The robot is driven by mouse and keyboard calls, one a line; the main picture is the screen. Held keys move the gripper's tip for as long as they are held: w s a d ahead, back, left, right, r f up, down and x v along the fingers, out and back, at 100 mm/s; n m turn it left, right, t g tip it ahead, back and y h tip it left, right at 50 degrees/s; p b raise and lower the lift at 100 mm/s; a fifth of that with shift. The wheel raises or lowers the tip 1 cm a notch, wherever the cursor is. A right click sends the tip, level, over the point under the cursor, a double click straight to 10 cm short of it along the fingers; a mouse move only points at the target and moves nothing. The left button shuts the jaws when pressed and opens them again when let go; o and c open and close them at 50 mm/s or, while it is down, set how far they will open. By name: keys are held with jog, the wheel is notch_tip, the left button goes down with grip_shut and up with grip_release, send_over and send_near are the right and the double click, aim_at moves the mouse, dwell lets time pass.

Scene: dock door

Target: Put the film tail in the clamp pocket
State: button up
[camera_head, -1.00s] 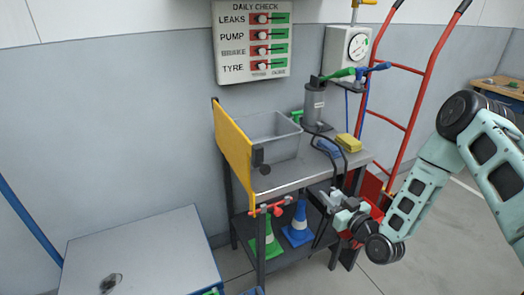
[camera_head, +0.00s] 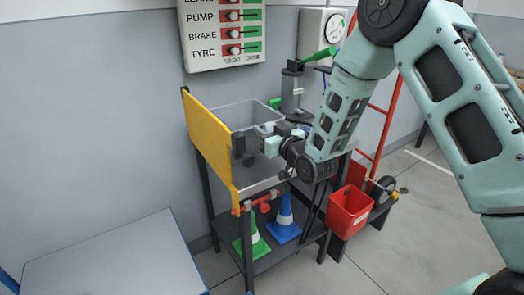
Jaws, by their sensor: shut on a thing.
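My gripper (camera_head: 257,143) is over the left part of the trolley top, by a dark block (camera_head: 238,146) on the right side of the yellow panel (camera_head: 208,138). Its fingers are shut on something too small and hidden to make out. Whether the fingertips touch the dark block I cannot tell. I cannot pick out the film tail for certain. No part is clearly recognisable as the clamp pocket; the dark block may be it. A small dark round piece (camera_head: 248,160) lies just below the fingers.
A grey bin (camera_head: 232,112) stands behind my gripper on the trolley (camera_head: 262,184). A red bucket (camera_head: 349,210) is at lower right. Green (camera_head: 252,232) and blue (camera_head: 284,217) cones stand on the lower shelf. A pale flat-topped box (camera_head: 110,260) is at lower left.

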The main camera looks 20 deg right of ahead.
notch_tip(320, 180, down, 6)
jog(key=b, duration=0.2)
jog(key=shift+r+b, duration=0.2)
jog(key=shift+b, duration=0.2)
jog(key=shift+r, duration=0.1)
jog(key=o, duration=0.9)
jog(key=shift+o, duration=0.2)
